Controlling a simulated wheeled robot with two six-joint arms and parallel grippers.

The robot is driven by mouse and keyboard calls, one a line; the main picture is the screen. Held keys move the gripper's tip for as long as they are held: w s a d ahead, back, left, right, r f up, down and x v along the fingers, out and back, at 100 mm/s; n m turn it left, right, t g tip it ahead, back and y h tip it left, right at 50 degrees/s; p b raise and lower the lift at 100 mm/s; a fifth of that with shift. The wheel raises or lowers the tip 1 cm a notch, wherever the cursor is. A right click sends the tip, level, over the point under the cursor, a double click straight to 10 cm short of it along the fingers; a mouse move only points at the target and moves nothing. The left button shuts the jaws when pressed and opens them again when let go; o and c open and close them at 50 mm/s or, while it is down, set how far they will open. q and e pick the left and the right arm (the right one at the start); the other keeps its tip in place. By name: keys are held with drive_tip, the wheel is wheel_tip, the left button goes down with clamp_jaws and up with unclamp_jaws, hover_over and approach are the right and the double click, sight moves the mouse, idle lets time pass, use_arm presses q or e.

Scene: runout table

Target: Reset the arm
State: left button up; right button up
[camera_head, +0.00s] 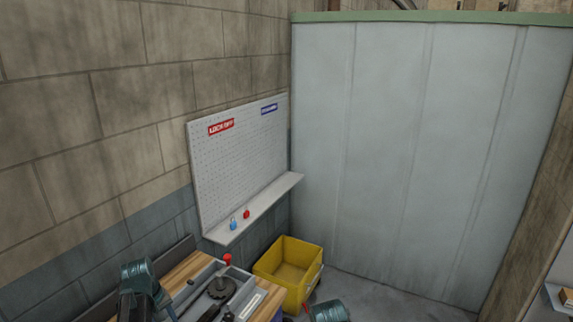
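Teal and dark parts of my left arm (139,277) show at the bottom left, in front of a bench. A teal part of my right arm (328,311) shows at the bottom edge, in front of the yellow bin. No fingertips of either gripper can be made out, so neither gripper's opening shows.
A wooden-topped bench (187,270) at the lower left bears a grey tray with a dark round part (220,287). A yellow bin (288,273) stands beyond it. A pegboard (240,155) has a ledge with a blue padlock (233,224) and a red one (247,214).

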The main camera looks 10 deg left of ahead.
use_arm(q)
drive_tip(key=s+d+f+m+b, duration=0.3)
drive_tip(key=d+f+m+b, duration=0.1)
drive_tip(key=d, duration=0.7)
drive_tip(key=s+d+f+m+g+y+b, duration=0.1)
drive_tip(key=s+d+f+m+b, duration=0.2)
drive_tip(key=d, duration=0.8)
drive_tip(key=s+d+f+m+y+b, duration=0.1)
drive_tip(key=s+d+f+m+b, duration=0.2)
drive_tip(key=d, duration=0.8)
wheel_tip(320, 180, down, 4)
drive_tip(key=m+b, duration=0.2)
drive_tip(key=m, duration=0.1)
drive_tip(key=shift+s+d+f+m+b, duration=0.25)
drive_tip(key=shift+s+d+m+b, duration=0.15)
use_arm(e)
wheel_tip(320, 180, down, 14)
drive_tip(key=shift+f, duration=0.25)
use_arm(q)
drive_tip(key=shift+a+g, duration=0.1)
drive_tip(key=shift+g, duration=0.2)
